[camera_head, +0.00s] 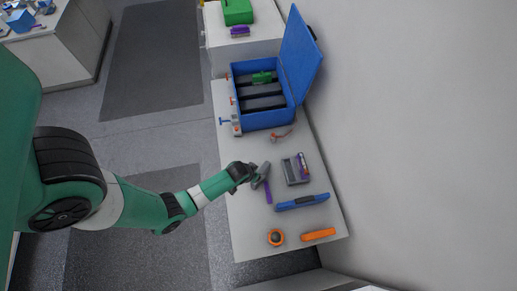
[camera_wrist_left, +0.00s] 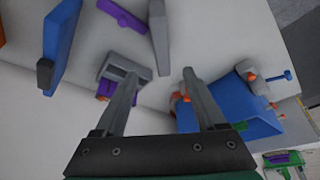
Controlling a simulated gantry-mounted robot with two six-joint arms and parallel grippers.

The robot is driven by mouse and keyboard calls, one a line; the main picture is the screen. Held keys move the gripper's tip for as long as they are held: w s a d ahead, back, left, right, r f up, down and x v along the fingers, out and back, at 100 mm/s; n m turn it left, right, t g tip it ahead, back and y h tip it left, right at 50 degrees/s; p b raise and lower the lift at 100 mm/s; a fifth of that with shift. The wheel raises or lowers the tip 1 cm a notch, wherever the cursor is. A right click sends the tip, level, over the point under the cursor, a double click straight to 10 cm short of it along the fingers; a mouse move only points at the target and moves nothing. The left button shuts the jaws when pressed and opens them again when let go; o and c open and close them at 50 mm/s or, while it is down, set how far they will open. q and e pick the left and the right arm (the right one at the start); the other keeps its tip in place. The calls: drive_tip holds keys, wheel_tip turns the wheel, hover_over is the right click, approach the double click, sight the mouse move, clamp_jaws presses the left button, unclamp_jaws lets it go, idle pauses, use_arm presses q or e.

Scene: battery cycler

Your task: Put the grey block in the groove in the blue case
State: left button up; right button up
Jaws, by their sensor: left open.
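The blue case (camera_head: 263,118) stands open at the back of the table, its lid raised on the right. Dark grooves run across its inside, and a green block (camera_head: 262,77) sits in the rear one. A long grey block (camera_head: 263,170) lies on the table in front of the case. It also shows at the top of the left wrist view (camera_wrist_left: 160,35). My left gripper (camera_head: 249,173) is open and empty, close to the grey block; its fingertips (camera_wrist_left: 160,75) are apart, with the block beyond them. The case (camera_wrist_left: 235,115) shows partly behind the right finger. My right gripper is out of view.
A purple bar (camera_head: 268,192) lies beside the grey block. A red-orange tool (camera_head: 283,134) lies before the case. A wall bounds the right.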

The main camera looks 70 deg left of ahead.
sight(261, 172)
use_arm(q)
drive_tip(key=shift+s+a+f, duration=0.2)
drive_tip(key=shift+s+f, duration=0.1)
drive_tip(key=shift+s, duration=0.4)
drive_tip(key=b+x, duration=0.6)
drive_tip(key=shift+w+f, duration=0.15)
drive_tip(key=shift+w, duration=0.1)
drive_tip(key=shift+w+a+f, duration=0.1)
drive_tip(key=shift+a, duration=0.05)
drive_tip(key=b+x, duration=0.4)
drive_tip(key=shift+w, duration=0.4)
drive_tip(key=shift+w+f, duration=0.1)
drive_tip(key=shift+f, duration=0.2)
drive_tip(key=shift+f, duration=0.25)
